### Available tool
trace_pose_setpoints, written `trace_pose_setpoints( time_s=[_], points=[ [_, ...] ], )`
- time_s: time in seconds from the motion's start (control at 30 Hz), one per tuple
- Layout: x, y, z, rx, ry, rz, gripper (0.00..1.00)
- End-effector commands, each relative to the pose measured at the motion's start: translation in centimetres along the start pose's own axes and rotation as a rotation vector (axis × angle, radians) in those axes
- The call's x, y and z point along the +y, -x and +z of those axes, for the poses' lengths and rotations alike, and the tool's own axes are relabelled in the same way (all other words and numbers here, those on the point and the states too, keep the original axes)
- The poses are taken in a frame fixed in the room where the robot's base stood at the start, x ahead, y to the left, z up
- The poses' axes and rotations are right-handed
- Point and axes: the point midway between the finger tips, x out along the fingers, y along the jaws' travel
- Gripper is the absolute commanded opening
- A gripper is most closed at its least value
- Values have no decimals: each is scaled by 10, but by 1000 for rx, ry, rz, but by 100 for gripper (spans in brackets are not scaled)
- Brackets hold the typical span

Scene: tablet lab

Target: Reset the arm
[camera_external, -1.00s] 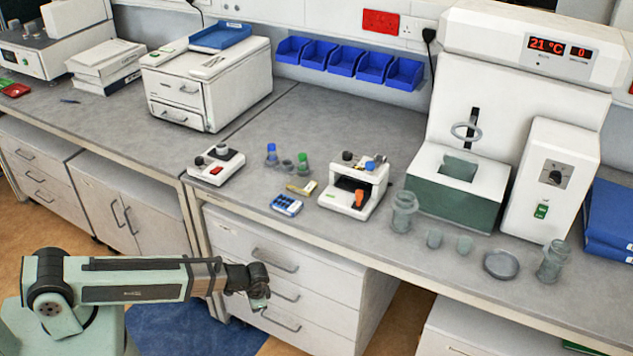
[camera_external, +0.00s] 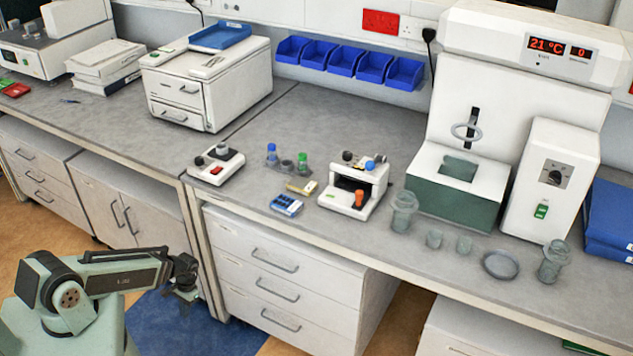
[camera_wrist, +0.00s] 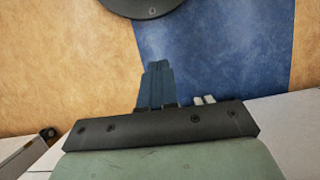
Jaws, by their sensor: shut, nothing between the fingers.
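My gripper (camera_external: 186,293) hangs in front of the bench in the external view, over the blue floor mat (camera_external: 205,325) and beside the drawer fronts. It points down and is well away from everything on the worktop. In the wrist view my gripper's fingers (camera_wrist: 156,72) are together with nothing between them. The blue mat (camera_wrist: 225,50) and tan floor show beyond them.
The worktop (camera_external: 245,205) holds a small device with a red switch (camera_external: 215,168), vials, a white instrument with an orange part (camera_external: 352,190), glassware and a large temperature unit (camera_external: 470,190). The drawer cabinet (camera_external: 240,270) stands close right of my gripper.

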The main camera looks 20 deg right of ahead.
Motion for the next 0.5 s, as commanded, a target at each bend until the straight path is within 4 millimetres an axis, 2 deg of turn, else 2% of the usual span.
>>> trace_pose_setpoints(
  time_s=[0.03, 0.2, 0.5],
  points=[
    [-12, -7, 8, -15, 33, 12, 0],
    [-42, -26, 31, -58, 127, 49, 0],
    [-84, -59, 74, -127, 290, 124, 0]
  ],
)
